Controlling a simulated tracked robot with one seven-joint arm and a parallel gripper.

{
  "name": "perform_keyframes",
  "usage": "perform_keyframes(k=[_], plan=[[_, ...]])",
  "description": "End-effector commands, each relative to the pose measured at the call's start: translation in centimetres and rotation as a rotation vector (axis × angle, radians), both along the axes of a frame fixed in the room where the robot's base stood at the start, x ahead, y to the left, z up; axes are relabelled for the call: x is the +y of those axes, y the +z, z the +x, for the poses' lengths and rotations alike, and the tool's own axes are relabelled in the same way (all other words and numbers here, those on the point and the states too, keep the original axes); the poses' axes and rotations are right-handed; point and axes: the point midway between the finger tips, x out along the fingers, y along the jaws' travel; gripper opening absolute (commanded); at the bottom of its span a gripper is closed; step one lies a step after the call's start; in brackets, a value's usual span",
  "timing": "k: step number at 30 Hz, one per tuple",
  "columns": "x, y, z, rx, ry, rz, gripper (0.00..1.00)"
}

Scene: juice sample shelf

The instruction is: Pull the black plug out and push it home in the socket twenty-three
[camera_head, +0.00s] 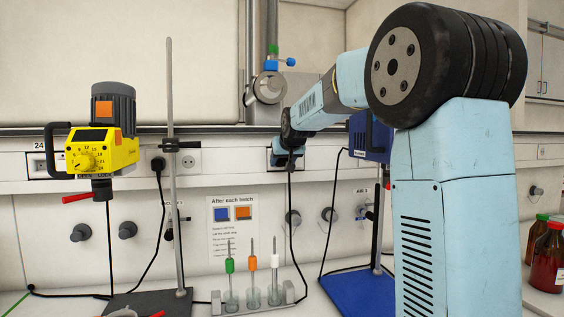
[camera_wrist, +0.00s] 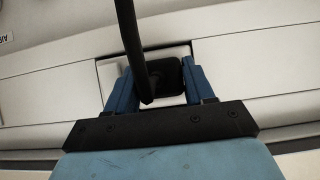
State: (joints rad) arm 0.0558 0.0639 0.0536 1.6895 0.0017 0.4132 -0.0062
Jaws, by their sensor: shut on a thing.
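My gripper (camera_head: 287,157) is at the wall's socket strip, right of the middle of the head view. In the wrist view, its blue fingers (camera_wrist: 162,82) are shut on the black plug (camera_wrist: 169,74), one on each side. The plug's black cable (camera_wrist: 128,30) crosses in front of it; in the head view the cable (camera_head: 290,205) hangs down from the gripper. A pale socket plate (camera_wrist: 112,70) lies behind the plug. I cannot tell whether the plug is seated or clear of it. No label twenty-three is readable.
Another black plug (camera_head: 158,163) sits beside an empty socket (camera_head: 188,160). A socket labelled 24 is behind the yellow stirrer (camera_head: 100,150). A stand rod (camera_head: 172,100), a rack (camera_head: 260,306) with several tools and a blue device (camera_head: 369,138) stand nearby.

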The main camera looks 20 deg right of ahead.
Motion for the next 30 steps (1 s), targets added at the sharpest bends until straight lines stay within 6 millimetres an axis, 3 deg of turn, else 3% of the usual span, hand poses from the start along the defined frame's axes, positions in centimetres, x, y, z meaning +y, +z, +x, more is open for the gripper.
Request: perform_keyframes(k=[26, 27, 30], plan=[[-0.05, 0.1, 0.39, -0.001, 0.0, 0.0, 0.12], [-0.05, 0.1, 0.39, -0.002, 0.0, 0.0, 0.55], [-0.06, 0.09, 0.4, -0.001, 0.0, 0.0, 0.64]])
